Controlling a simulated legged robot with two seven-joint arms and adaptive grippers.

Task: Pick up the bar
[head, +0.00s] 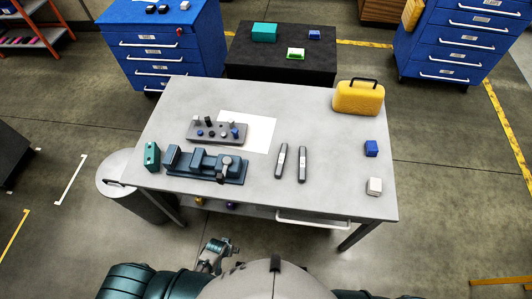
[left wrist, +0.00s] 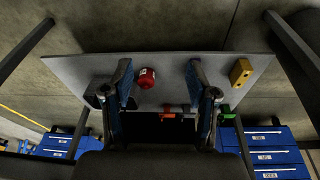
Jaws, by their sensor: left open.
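Two slim dark grey bars, one on the left (head: 281,160) and one on the right (head: 302,164), lie side by side on the grey table (head: 335,140), right of its middle. I cannot tell which one the task means. My left gripper (head: 218,247) is low in front of the table's near edge, apart from both bars. In the left wrist view its two fingers (left wrist: 160,72) are spread, with nothing held between them. No bar can be made out in that view. My right gripper is not in view.
A dark blue vise (head: 205,165), a pegged grey block (head: 217,132) and a teal block (head: 152,155) occupy the table's left. The wrist view shows a red cylinder (left wrist: 147,78).

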